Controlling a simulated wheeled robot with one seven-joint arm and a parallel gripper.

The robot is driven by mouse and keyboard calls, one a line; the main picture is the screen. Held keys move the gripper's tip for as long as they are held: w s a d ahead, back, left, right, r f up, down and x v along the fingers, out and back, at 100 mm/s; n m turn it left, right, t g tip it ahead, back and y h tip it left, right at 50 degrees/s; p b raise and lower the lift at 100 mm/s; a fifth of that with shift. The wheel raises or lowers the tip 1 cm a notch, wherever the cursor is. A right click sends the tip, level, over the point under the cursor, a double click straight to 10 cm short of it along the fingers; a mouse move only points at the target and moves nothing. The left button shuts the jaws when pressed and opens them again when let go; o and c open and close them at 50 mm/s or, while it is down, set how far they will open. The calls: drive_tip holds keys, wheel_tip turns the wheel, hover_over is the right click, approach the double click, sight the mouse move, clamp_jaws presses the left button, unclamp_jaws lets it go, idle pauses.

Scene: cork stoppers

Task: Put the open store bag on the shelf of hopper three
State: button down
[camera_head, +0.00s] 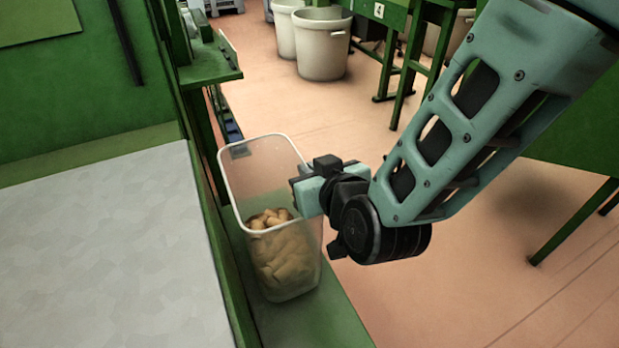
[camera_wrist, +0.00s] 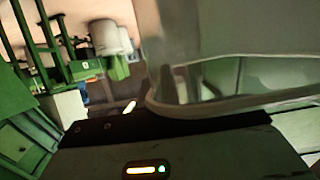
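A clear, open-topped container (camera_head: 262,180) stands upright on a green ledge, with a pale rim and tan corks (camera_head: 285,258) in its lower half. It looks more like a stiff tub than a bag; I take it as the store bag. My gripper (camera_head: 308,194) is at its upper right side, touching or very close. The fingers are hidden, so I cannot tell whether they hold its wall. In the wrist view the container's rim (camera_wrist: 235,104) looms close above the gripper's body. No shelf marked three can be made out.
The narrow green ledge (camera_head: 322,322) borders a pale grey surface (camera_head: 105,255) on the left. A green post and bracket (camera_head: 210,65) rise behind the container. Large pale tubs (camera_head: 322,48) and a green stand with a 4 sign (camera_head: 379,10) are farther back. Open floor lies right.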

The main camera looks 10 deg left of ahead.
drive_tip(key=shift+f, duration=0.55)
drive_tip(key=c, duration=2)
unclamp_jaws()
drive_tip(key=shift+f, duration=0.15)
drive_tip(key=shift+c, duration=0.2)
drive_tip(key=o, duration=0.4)
drive_tip(key=shift+r, duration=0.2)
drive_tip(key=shift+s+d+r, duration=0.1)
drive_tip(key=shift+s, duration=0.1)
drive_tip(key=b+v, duration=1)
drive_tip(key=v, duration=0.1)
drive_tip(key=shift+s+d, duration=0.2)
